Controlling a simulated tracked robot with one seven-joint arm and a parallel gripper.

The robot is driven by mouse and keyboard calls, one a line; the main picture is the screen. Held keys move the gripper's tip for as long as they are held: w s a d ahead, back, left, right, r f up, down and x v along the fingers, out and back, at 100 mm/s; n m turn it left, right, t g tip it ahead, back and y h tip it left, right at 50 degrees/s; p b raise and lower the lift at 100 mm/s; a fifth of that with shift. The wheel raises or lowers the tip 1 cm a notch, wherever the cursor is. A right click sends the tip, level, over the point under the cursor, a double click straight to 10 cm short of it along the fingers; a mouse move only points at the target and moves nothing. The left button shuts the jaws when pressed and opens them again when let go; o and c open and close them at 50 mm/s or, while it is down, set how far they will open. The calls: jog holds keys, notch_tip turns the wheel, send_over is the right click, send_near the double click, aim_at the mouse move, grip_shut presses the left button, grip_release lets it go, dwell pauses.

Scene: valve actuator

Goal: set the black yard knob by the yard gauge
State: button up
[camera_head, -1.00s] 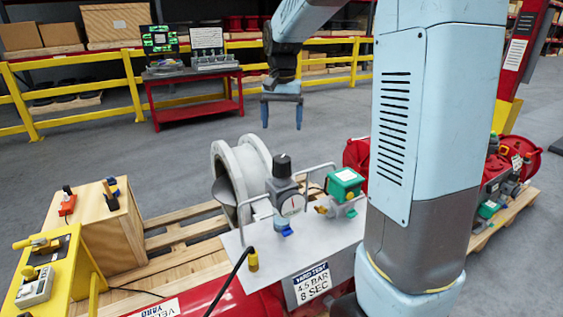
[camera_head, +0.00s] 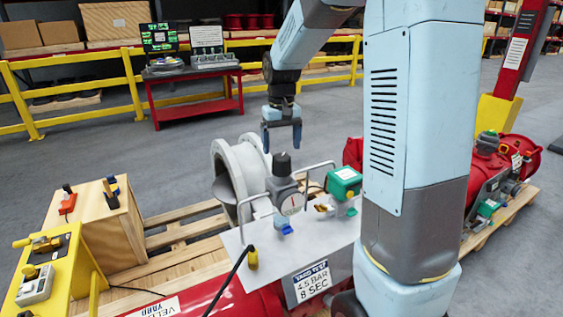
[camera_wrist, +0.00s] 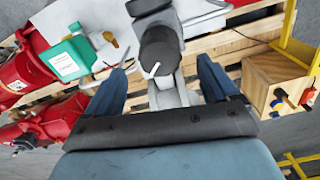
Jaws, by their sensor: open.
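The black yard knob (camera_head: 282,163) stands upright on top of the grey regulator body. The round white yard gauge (camera_head: 292,204) sits on the front of that body, below the knob; its needle is too small to read. My gripper (camera_head: 282,138) is open and empty, fingers pointing down, just above the knob in the head view. In the wrist view the black knob (camera_wrist: 160,52) with a white mark on it lies ahead of the gap between my two blue fingers (camera_wrist: 165,85). A sign (camera_head: 312,282) reading 4.5 BAR, 8 SEC hangs on the plate in front.
A green box (camera_head: 345,181) is right of the knob. Bent metal rails (camera_head: 241,212) flank the gauge. A large grey flanged pipe (camera_head: 228,172) stands behind left. A wooden box (camera_head: 118,225) and yellow panel (camera_head: 50,275) stand at left.

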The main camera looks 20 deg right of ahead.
aim_at(282, 156)
jog(key=shift+f, duration=3.2)
jog(key=c, duration=1)
jog(key=shift+n, duration=0.3)
jog(key=o, duration=1)
